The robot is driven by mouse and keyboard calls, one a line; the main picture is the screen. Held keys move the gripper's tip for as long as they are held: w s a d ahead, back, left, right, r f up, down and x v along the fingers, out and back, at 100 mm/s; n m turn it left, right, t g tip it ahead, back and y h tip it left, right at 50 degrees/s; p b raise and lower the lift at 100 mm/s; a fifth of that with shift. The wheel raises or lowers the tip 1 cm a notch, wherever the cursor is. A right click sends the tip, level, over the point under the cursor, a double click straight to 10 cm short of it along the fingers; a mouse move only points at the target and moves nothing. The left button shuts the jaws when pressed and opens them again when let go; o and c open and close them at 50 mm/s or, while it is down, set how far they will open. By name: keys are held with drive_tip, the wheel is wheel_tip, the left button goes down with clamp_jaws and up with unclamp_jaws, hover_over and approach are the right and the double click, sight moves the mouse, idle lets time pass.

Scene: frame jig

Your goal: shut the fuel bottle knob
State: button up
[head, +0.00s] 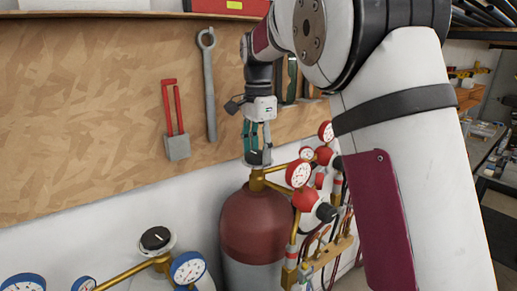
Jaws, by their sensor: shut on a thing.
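A dark red bottle (255,228) stands upright against the wall near the picture's middle, with brass fittings and round white gauges (299,174) with red rims to its right. Its black knob (257,158) sits on top of the valve. My gripper (258,150) points down from above and is shut on this knob. The fingers partly hide the knob, so I cannot tell how far it is turned.
A second black knob (156,238) tops a pale bottle at lower left, beside blue-rimmed gauges (187,269). A wrench (209,90) and a red-handled tool (176,135) hang on the wooden board behind. Shelves stand at far right.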

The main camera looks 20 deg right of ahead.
sight(258, 153)
drive_tip(key=shift+m, duration=0.5)
drive_tip(key=o, duration=1.1)
drive_tip(key=shift+o, duration=0.2)
drive_tip(key=shift+r, duration=0.1)
wheel_tip(258, 153, up, 12)
